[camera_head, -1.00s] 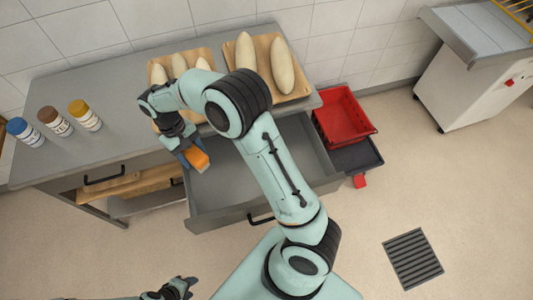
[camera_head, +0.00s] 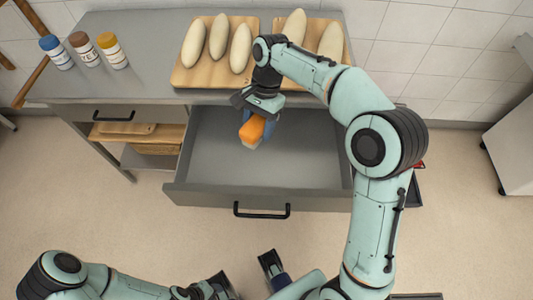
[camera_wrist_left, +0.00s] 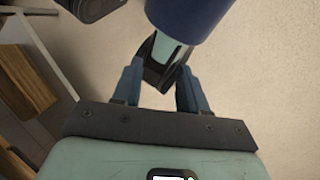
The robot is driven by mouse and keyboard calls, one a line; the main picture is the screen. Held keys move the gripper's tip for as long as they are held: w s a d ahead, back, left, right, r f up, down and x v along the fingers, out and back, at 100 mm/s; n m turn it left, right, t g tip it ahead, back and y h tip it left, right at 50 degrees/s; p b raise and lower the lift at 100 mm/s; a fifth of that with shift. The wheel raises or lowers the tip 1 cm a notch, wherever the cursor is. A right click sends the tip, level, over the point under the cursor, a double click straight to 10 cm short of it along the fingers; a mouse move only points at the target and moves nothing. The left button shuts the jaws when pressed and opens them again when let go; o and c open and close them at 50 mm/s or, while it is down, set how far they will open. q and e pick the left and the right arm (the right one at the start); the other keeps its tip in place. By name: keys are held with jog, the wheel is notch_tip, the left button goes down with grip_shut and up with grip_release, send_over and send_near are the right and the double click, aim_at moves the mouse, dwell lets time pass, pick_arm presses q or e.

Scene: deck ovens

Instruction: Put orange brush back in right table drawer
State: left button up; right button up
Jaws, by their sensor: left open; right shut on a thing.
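The orange brush (camera_head: 252,130) is held in my right gripper (camera_head: 257,118), which is shut on it. The brush hangs over the back left part of the open right table drawer (camera_head: 300,170), apart from the drawer floor as far as I can tell. The drawer is pulled out, and no objects show in it. My left gripper (camera_head: 222,287) is low in the head view, away from the table. In the left wrist view its two blue fingers (camera_wrist_left: 160,90) are apart, with nothing clearly held between them.
The table top (camera_head: 135,60) carries several dough loaves on wooden boards (camera_head: 205,75) and three jars (camera_head: 82,50) at the left. The closed left drawer (camera_head: 115,117) sits above a shelf with wooden boards. The drawer's front handle (camera_head: 262,212) faces me. Open floor lies in front.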

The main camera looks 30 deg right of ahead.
jog(key=shift+d+m+b, duration=0.25)
jog(key=shift+m+b, duration=0.25)
jog(key=shift+m, duration=0.2)
jog(key=shift+s+d+r+m+t+b, duration=0.15)
jog(key=shift+r+m+t+b, duration=0.2)
jog(key=shift+m+b, duration=0.25)
jog(key=b, duration=0.3)
send_over(260, 167)
jog(key=d, duration=0.1)
notch_tip(260, 167, down, 13)
pick_arm(q)
jog(key=w+a+f+t+b, duration=0.1)
jog(key=w+a+f+t, duration=0.1)
jog(key=w+f, duration=0.3)
jog(key=shift+f+y+b, duration=0.4)
jog(key=shift+f, duration=1.25)
pick_arm(e)
jog(key=shift+f, duration=3.25)
jog(key=shift+f, duration=0.1)
jog(key=o, duration=1.1)
jog(key=shift+f, duration=0.1)
